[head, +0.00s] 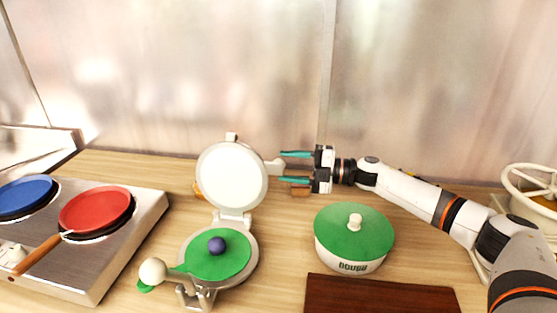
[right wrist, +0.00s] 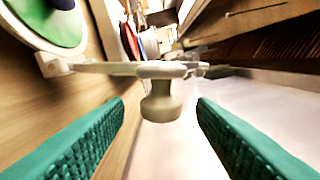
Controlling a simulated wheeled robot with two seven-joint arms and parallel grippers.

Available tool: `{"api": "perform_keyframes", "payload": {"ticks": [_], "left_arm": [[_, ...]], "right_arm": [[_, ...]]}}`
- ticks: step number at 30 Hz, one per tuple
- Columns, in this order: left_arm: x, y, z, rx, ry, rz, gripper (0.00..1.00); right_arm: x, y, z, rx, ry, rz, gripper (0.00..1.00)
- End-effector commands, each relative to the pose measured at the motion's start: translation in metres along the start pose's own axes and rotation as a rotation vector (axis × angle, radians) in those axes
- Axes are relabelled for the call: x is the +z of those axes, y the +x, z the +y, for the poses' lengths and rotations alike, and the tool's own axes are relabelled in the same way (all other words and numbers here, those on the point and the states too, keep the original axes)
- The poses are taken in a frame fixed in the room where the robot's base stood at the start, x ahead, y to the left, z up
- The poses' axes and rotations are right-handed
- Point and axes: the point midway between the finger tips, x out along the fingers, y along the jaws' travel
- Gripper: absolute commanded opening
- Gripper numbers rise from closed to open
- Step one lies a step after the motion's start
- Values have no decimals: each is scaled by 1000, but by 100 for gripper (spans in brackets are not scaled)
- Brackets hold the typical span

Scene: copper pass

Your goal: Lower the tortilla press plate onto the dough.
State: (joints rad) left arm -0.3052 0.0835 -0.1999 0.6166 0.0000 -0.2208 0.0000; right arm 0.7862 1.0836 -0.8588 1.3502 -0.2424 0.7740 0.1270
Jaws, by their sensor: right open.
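The tortilla press stands open, with its round white upper plate (head: 232,175) upright on the hinge above the base (head: 252,262). A green disc (head: 235,262) lies on the base, with a dark purple dough ball (head: 216,245) on it. A pale knob (head: 274,168) sticks out at the raised plate's right side. My right gripper (head: 296,166) is open, its teal fingers pointing left at this knob. In the right wrist view the knob (right wrist: 160,103) shows between and beyond the fingertips, not gripped. My left gripper is not in view.
A lever with a white ball (head: 152,271) is at the press's front left. A steel stove with a red pan (head: 95,208) and a blue pan (head: 25,194) stands left. A green-lidded pot (head: 354,238) and a dark brown board (head: 380,297) are right of the press.

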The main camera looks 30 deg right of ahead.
Motion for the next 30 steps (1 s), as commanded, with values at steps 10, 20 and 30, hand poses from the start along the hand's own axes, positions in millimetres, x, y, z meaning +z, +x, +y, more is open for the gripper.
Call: {"api": "perform_keyframes", "payload": {"ticks": [10, 20, 30], "left_arm": [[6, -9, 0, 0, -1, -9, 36], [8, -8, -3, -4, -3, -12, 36], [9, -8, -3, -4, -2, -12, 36]], "right_arm": [[0, 32, 0, 0, -1, -1, 51], [0, 32, 0, 1, -1, 0, 38], [0, 32, 0, 1, -1, 0, 0]]}}
